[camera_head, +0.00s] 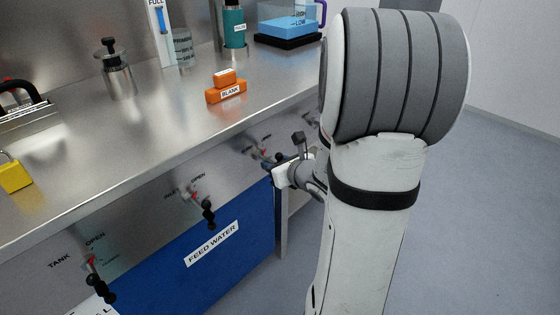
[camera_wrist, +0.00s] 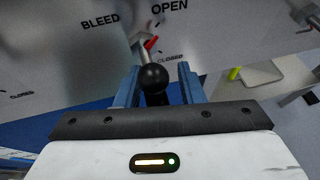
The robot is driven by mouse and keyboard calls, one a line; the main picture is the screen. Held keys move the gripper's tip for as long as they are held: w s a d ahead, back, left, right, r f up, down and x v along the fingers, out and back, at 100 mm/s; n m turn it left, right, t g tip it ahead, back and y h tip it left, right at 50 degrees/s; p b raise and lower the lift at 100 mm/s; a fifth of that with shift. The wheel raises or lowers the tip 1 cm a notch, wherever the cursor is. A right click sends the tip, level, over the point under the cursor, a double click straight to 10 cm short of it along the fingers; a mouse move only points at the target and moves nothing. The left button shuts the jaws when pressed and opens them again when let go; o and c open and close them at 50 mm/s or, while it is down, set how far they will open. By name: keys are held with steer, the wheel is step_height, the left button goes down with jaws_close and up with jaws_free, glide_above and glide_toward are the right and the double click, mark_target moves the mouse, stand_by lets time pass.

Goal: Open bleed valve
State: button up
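The bleed valve's black ball knob (camera_wrist: 153,78) is in the middle of the wrist view, on a lever with a red pointer (camera_wrist: 151,43). The pointer lies between the OPEN and CLOSED labels on the grey panel, nearer OPEN in the picture. My gripper (camera_wrist: 158,84) is open, with one blue finger on each side of the knob. A gap shows on the right; on the left the finger looks close, and contact cannot be told. In the head view my gripper (camera_head: 273,170) is at the panel by the bleed valve (camera_head: 259,152), which is small and partly hidden.
Two similar valves, one by the TANK label (camera_head: 90,265) and another (camera_head: 190,195) further along, are on the same panel. Below is the blue FEED WATER panel (camera_head: 210,260). The steel counter (camera_head: 150,130) overhangs them and carries orange blocks (camera_head: 226,90) and bottles. Floor at right is clear.

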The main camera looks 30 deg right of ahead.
steer(key=shift+r, duration=0.1)
steer(key=v, duration=0.3)
steer(key=shift+b+v, duration=2.1)
steer(key=shift+v, duration=0.3)
